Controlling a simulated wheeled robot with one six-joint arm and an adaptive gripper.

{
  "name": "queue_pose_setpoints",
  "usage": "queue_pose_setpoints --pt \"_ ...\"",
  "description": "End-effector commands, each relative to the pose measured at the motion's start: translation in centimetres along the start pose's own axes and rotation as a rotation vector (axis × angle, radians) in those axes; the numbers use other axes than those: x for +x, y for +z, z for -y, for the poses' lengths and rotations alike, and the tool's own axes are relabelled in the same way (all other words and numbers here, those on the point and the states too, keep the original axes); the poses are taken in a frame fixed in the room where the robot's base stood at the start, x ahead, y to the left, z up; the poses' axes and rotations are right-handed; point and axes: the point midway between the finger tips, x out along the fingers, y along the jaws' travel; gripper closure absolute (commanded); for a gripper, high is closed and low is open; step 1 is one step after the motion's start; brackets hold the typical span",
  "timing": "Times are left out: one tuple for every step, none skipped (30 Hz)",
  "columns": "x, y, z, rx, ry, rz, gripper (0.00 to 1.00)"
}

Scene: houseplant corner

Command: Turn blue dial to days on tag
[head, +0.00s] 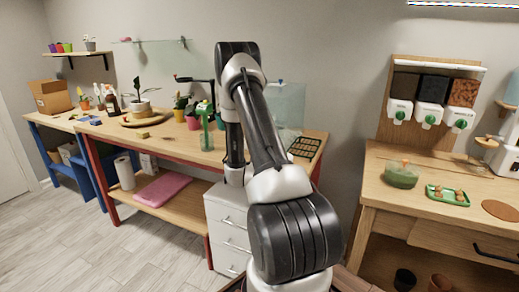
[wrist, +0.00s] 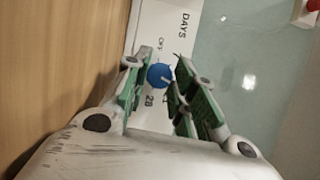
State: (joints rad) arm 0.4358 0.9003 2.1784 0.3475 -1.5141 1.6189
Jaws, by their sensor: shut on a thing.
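The blue dial (wrist: 158,76) sits on a white panel (wrist: 172,12) in the wrist view. The panel is marked "DAYS", "OFF" and "28". A pale pointer mark on the dial points to the right in the picture, towards one finger. My gripper (wrist: 164,70) has its green-padded fingers on both sides of the dial and is shut on it. Part of the scale is hidden by the fingers. In the head view my arm hides the gripper and the dial. I cannot make out a tag with a number of days in either view.
Potted plants and a green bottle (head: 205,128) stand on the wooden bench (head: 165,148). A glass tank (head: 290,103) and a dark seed tray (head: 304,147) are right of my arm. A red knob (wrist: 313,5) shows in the wrist view.

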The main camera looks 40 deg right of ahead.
Motion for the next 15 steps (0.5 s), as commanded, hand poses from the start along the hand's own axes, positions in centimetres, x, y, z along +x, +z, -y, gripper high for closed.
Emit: queue_pose_setpoints --pt "-0.09 -0.17 -0.16 -0.001 0.005 -0.004 0.98" --pt "-0.09 -0.18 -0.16 -0.001 0.005 -0.004 0.98" --pt "-0.09 -0.18 -0.17 -0.001 0.005 -0.004 0.98" --pt "-0.09 -0.18 -0.17 -0.001 0.005 -0.004 0.71" --pt "-0.10 -0.19 -0.17 -0.001 0.005 -0.004 0.65" --pt "-0.09 -0.18 -0.16 -0.001 0.005 -0.004 0.58" --pt "-0.08 -0.16 -0.15 -0.001 0.004 -0.004 0.53" --pt "-0.08 -0.15 -0.14 -0.001 0.004 -0.003 0.53" --pt "-0.07 -0.13 -0.12 -0.001 0.004 -0.003 0.53" --pt "-0.06 -0.12 -0.11 -0.001 0.003 -0.003 0.53" --pt "-0.05 -0.11 -0.10 -0.001 0.003 -0.003 0.53" --pt "-0.05 -0.10 -0.09 -0.001 0.003 -0.002 0.53" --pt "-0.04 -0.09 -0.08 -0.001 0.003 -0.002 0.53" --pt "-0.04 -0.08 -0.07 -0.001 0.003 -0.002 0.53" --pt "-0.05 -0.07 -0.07 -0.001 0.002 -0.002 0.53"
